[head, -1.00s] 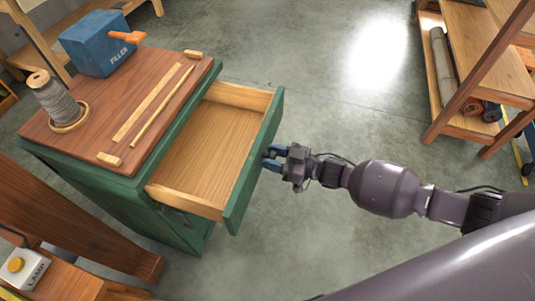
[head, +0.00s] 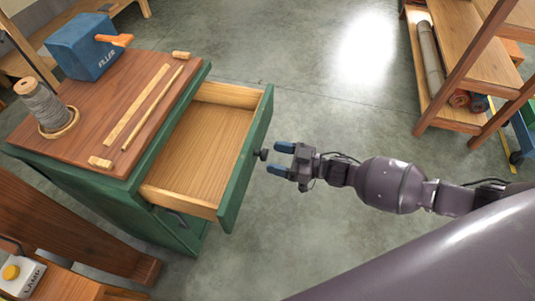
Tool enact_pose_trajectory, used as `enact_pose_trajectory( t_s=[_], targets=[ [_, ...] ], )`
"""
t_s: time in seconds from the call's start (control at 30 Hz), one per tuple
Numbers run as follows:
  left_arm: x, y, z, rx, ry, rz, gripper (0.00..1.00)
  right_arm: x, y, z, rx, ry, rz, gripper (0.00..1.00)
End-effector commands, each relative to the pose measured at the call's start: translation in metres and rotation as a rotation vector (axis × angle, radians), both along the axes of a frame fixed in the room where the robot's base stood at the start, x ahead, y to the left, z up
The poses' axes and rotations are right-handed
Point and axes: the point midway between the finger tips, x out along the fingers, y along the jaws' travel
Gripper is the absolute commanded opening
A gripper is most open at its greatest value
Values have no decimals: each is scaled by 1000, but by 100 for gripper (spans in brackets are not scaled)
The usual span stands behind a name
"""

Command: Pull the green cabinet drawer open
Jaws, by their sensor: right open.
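The green cabinet (head: 75,194) stands at the left with a brown wooden top. Its upper drawer (head: 249,158) is pulled well out, and its pale wooden inside looks empty. A dark round knob (head: 262,154) sits on the drawer's green front. My right gripper (head: 279,158) is open, with its blue fingertips just to the right of the knob and apart from it. Nothing shows between its fingers. My left gripper is not in view.
On the cabinet top are a blue box with an orange handle (head: 84,48), a grey wool spool (head: 45,106) and wooden strips (head: 136,105). A wooden shelf (head: 468,62) stands at the right. A lamp switch box (head: 20,275) is at lower left. The floor between is clear.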

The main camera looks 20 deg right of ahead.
Motion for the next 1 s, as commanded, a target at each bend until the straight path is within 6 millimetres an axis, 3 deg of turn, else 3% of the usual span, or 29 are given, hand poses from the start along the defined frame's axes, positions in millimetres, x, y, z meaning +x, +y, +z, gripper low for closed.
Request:
enact_pose_trajectory(
  t_s=[0.2, 0.4, 1.0],
  targets=[
    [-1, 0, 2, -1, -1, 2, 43, -24, -33, 1, -1, 0, -1, 66],
    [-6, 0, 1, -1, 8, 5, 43, -37, -51, 1, 0, 0, -1, 66],
    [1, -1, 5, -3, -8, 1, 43, -41, -56, 0, 1, 1, 0, 66]
  ],
)
